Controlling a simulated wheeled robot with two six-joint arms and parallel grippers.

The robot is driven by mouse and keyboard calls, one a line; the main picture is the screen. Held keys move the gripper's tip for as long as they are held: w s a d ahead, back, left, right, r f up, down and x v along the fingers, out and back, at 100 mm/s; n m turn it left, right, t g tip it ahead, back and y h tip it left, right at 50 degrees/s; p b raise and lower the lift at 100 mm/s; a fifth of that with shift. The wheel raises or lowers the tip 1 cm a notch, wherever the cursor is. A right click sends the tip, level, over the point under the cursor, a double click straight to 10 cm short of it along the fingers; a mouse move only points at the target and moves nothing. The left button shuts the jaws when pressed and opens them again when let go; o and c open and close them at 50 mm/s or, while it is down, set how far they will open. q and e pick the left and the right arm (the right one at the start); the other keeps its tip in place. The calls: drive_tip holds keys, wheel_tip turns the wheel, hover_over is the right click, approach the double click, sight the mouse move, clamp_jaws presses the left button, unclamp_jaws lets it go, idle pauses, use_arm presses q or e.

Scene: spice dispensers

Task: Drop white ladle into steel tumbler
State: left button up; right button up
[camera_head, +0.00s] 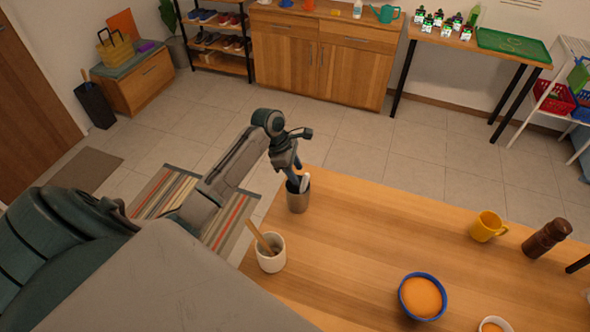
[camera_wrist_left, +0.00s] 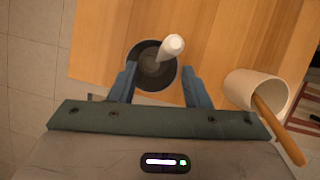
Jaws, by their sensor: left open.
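The steel tumbler (camera_head: 299,202) stands upright at the far left corner of the wooden table. The white ladle (camera_head: 304,183) stands inside it, tilted, with its handle end sticking up above the rim. In the left wrist view the ladle (camera_wrist_left: 172,46) leans to the tumbler's right side, and the tumbler (camera_wrist_left: 139,80) is seen from above. My left gripper (camera_head: 293,180) is just over the tumbler. In the wrist view its two fingers (camera_wrist_left: 158,72) are spread apart on either side of the tumbler's near rim, with nothing between them gripped. My right gripper is not seen.
A white cup (camera_head: 271,258) with a wooden-handled utensil (camera_head: 258,234) stands close to the tumbler. A yellow mug (camera_head: 487,227), a brown grinder (camera_head: 546,239) and a blue bowl (camera_head: 423,296) with orange contents are farther right. The table's middle is clear.

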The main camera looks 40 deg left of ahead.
use_arm(q)
drive_tip(key=b+v, duration=0.3)
drive_tip(key=v, duration=0.7)
drive_tip(key=shift+r, duration=0.4)
drive_tip(key=shift+s+a, duration=0.1)
